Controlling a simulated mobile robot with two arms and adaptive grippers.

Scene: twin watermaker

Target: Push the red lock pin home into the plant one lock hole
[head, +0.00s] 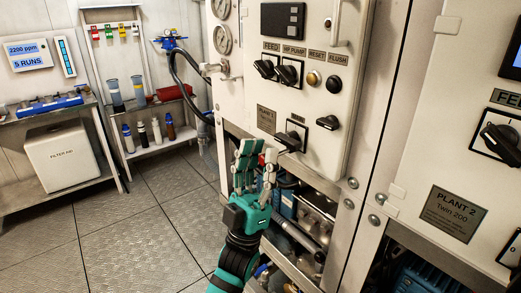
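The red lock pin (262,159) shows as a small red patch between the fingertips of my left gripper (259,158). The teal and grey fingers stand a little apart with the pin between them, and they appear closed on it. The gripper is just in front of the lower left part of the plant one panel (303,85), below and left of a black rotary switch (290,138). The lock hole cannot be made out, and most of the pin is hidden by the fingers. My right gripper is not in view.
Knobs for feed and pump (277,71) sit higher on the panel. Below it is an open frame with pipes (300,235). The plant two cabinet (455,130) stands at the right. Shelves with bottles (156,131) and a filter aid box (62,160) stand at the left. The floor (120,230) between is clear.

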